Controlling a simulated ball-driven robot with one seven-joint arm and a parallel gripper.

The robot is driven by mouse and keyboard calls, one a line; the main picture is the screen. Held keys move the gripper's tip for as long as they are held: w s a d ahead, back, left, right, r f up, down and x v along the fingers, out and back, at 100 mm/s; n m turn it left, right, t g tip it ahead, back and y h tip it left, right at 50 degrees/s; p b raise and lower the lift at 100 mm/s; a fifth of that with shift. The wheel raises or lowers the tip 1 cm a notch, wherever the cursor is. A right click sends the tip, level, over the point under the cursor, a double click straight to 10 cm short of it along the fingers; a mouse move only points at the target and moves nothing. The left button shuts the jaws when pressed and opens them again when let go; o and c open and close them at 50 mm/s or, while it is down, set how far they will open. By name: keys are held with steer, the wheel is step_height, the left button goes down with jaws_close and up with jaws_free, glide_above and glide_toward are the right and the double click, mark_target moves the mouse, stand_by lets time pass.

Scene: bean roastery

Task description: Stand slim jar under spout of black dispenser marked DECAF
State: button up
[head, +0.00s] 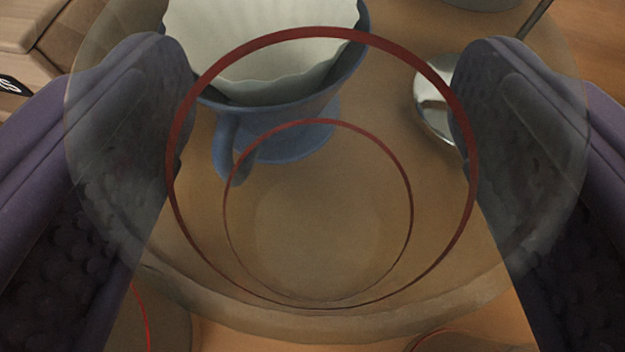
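A clear glass jar with red rings (318,305) fills the middle of the head view, seen from above through its open mouth. Its wide rim overlaps both fingers in the picture. My gripper (320,150) has one dark purple finger on each side of the jar, and the inner edges of both fingers meet its wall, so it looks shut on the jar. I cannot tell whether the jar's base touches the surface below. Its slimness is hard to judge from above. No black dispenser, DECAF marking or spout is in view.
A blue dripper (275,145) with a white paper filter (262,35) shows at the top, partly through the glass. A shiny metal spoon (434,108) lies right of it. Parts of other red-ringed clear jars (160,325) show at the bottom edge. Wooden items (30,30) stand at upper left.

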mark_target(319, 117)
steer(key=shift+f+b, duration=0.45)
steer(key=shift+f, duration=1)
steer(key=shift+f, duration=0.15)
steer(key=o, duration=1.2)
steer(key=shift+c, duration=0.2)
